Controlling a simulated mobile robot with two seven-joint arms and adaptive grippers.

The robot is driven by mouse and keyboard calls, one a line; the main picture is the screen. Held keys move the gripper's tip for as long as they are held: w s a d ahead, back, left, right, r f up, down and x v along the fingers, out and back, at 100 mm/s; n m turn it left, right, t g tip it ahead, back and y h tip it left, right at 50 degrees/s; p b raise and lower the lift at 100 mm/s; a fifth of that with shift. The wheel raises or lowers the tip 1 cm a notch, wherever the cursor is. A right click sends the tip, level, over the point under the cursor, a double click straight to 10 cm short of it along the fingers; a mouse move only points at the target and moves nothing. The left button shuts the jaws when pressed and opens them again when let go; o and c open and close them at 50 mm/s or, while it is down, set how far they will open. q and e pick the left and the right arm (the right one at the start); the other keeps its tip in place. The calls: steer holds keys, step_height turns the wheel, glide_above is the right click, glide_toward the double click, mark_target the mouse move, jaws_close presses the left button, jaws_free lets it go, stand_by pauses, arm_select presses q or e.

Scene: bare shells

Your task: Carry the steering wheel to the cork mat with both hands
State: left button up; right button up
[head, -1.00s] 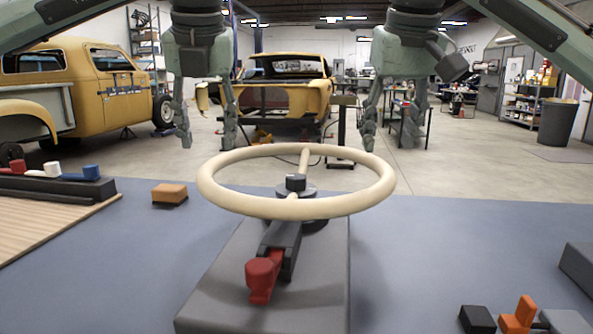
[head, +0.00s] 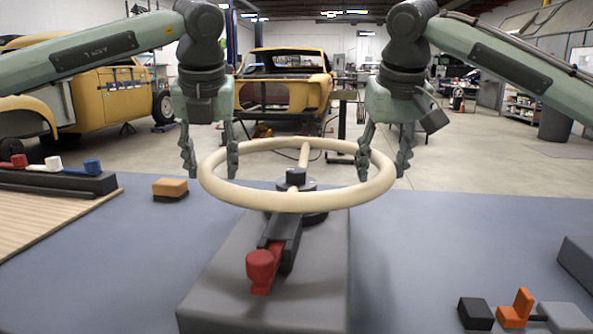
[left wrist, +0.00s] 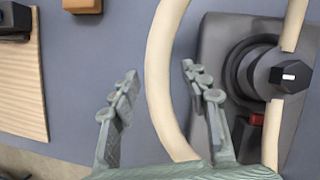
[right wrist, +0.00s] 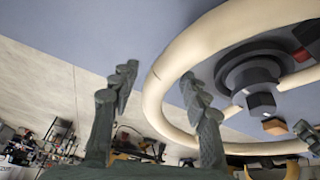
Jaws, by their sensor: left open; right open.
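The cream steering wheel (head: 300,202) lies level on a dark hub above a grey block in the head view. My left gripper (head: 210,163) is open at the wheel's left side. The wheel's rim (left wrist: 158,85) runs between its fingers in the left wrist view. My right gripper (head: 384,163) is open at the wheel's right side. In the right wrist view the rim (right wrist: 154,92) passes between its fingers, one outside and one inside the ring. A tan grained panel (head: 55,215) lies at the left; I cannot tell whether it is the cork mat.
A red-ended lever (head: 262,265) sticks out in front of the hub on the grey block (head: 225,285). An orange-tan block (head: 170,187) lies left of the wheel. A dark rack (head: 50,181) stands behind the tan panel. Small black and orange pieces (head: 515,310) lie front right.

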arm_select(q)
steer(key=shift+c, duration=0.5)
arm_select(e)
steer(key=shift+c, duration=0.5)
arm_select(q)
jaws_close()
arm_select(e)
jaws_close()
arm_select(q)
steer(key=shift+r, duration=0.15)
arm_select(e)
steer(key=shift+r, duration=0.1)
